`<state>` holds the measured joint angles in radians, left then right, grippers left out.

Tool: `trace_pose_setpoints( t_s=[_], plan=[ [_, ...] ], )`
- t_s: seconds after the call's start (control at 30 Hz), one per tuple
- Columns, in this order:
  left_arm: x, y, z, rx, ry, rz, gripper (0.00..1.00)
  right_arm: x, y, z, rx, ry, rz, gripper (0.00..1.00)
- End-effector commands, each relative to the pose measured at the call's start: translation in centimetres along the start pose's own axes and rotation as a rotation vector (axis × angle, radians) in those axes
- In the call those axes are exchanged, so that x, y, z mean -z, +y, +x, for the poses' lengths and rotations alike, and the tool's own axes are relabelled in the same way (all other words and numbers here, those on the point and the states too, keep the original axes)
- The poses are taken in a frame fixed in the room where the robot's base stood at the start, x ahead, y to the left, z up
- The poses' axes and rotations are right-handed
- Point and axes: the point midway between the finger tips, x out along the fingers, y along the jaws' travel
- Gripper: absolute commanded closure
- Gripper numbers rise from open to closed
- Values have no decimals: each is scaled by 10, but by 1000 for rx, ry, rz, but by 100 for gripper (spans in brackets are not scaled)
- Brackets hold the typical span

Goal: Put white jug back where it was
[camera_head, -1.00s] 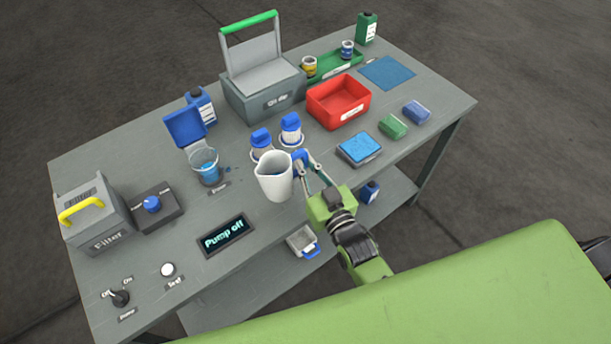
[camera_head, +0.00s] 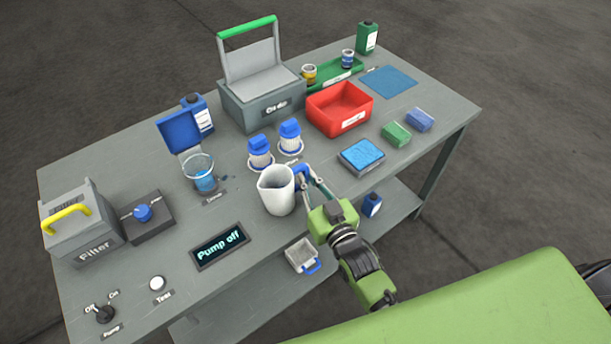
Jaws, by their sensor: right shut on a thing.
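The white jug (camera_head: 276,190) is upright at the front middle of the grey workbench (camera_head: 225,280). Its blue handle (camera_head: 303,171) points to the right. My right gripper (camera_head: 309,180) is shut on that handle, with its green wrist to the lower right of the jug. The jug's base appears at or just above the bench top; I cannot tell if it touches. My left gripper is not in view.
Behind the jug stand two blue-capped filters (camera_head: 260,151). A glass beaker with blue liquid (camera_head: 203,176) is to the left, and the "Pump off" display (camera_head: 219,247) is at lower left. A blue sponge tray (camera_head: 361,156) and red bin (camera_head: 339,106) are to the right.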

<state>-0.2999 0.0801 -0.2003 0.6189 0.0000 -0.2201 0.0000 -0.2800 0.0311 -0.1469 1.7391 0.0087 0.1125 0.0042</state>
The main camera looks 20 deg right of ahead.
Motion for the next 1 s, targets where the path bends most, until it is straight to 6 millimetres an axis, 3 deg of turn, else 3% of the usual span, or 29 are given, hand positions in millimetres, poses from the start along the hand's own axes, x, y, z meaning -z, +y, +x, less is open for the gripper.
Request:
trace_pose_setpoints(
  t_s=[0.03,0.1,0.13,0.53,0.67,1.0],
  plan=[
    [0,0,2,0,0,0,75,-2,0,0,0,1,1,100],
    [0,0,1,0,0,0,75,-2,0,0,0,-1,0,79],
    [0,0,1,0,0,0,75,-2,0,0,0,-1,0,75],
    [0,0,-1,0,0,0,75,1,0,-1,0,-1,0,75],
    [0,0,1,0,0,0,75,-2,0,-18,0,-4,0,75],
    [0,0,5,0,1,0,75,-2,0,-87,0,-4,0,75]
  ],
)
